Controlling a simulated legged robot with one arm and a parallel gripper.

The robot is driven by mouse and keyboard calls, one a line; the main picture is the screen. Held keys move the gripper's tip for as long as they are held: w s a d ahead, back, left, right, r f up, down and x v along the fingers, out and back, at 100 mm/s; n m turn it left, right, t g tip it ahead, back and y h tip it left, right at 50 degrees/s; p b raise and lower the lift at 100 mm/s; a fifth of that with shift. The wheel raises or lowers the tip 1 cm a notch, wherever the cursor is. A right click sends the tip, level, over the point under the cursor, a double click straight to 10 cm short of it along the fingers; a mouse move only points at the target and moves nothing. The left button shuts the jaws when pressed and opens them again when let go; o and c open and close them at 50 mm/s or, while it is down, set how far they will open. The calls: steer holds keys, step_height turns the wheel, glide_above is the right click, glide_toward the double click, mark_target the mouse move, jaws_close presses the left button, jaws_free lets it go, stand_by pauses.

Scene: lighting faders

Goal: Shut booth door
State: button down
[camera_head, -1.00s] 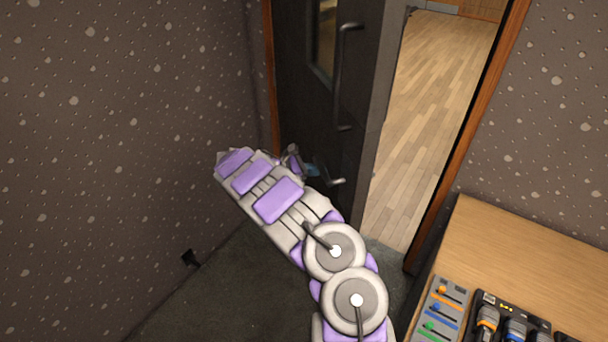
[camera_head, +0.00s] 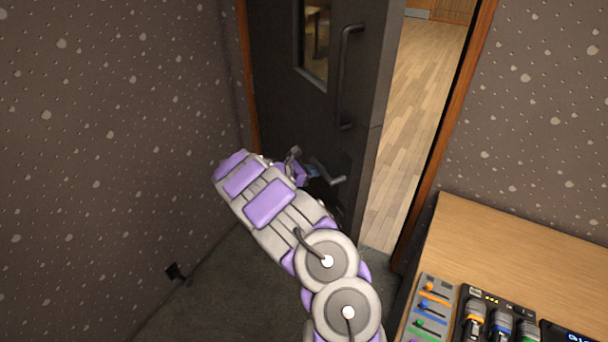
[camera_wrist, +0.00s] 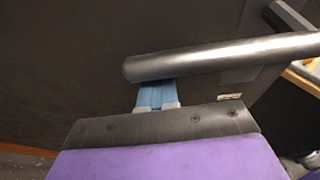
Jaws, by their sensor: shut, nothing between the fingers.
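The dark booth door (camera_head: 365,90) stands ajar, with a strip of the room beyond showing between its edge and the right jamb. It has a small window, a long vertical pull bar (camera_head: 340,85) and a lever handle (camera_head: 331,175) lower down. My gripper (camera_head: 313,172) is at the door's lower part, beside the lever, partly hidden by my arm. In the wrist view, the shut blue fingertips (camera_wrist: 157,93) are at the underside of a grey metal bar (camera_wrist: 220,58), which looks like the lever. Nothing is between the fingers. Whether they touch the bar or door is unclear.
A wooden desk (camera_head: 500,245) with fader panels (camera_head: 432,305) stands at the right, close to the doorway. A speckled wall (camera_head: 110,130) closes off the left. Dark carpet (camera_head: 225,290) is clear in front of the door. Pale wood floor (camera_head: 410,110) lies beyond.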

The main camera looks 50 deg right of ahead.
steer(key=s+d+n+t+p, duration=0.1)
steer(key=s+d+n+t, duration=0.1)
steer(key=d, duration=1.5)
steer(key=s+d+n+t, duration=0.2)
steer(key=d+n+t, duration=0.1)
steer(key=d, duration=1.4)
steer(key=shift+s+d+t+h+p, duration=0.3)
steer(key=shift+s+t+p, duration=0.1)
steer(key=shift+t, duration=0.5)
steer(key=shift+w+a+f, duration=0.1)
steer(key=shift+a, duration=0.05)
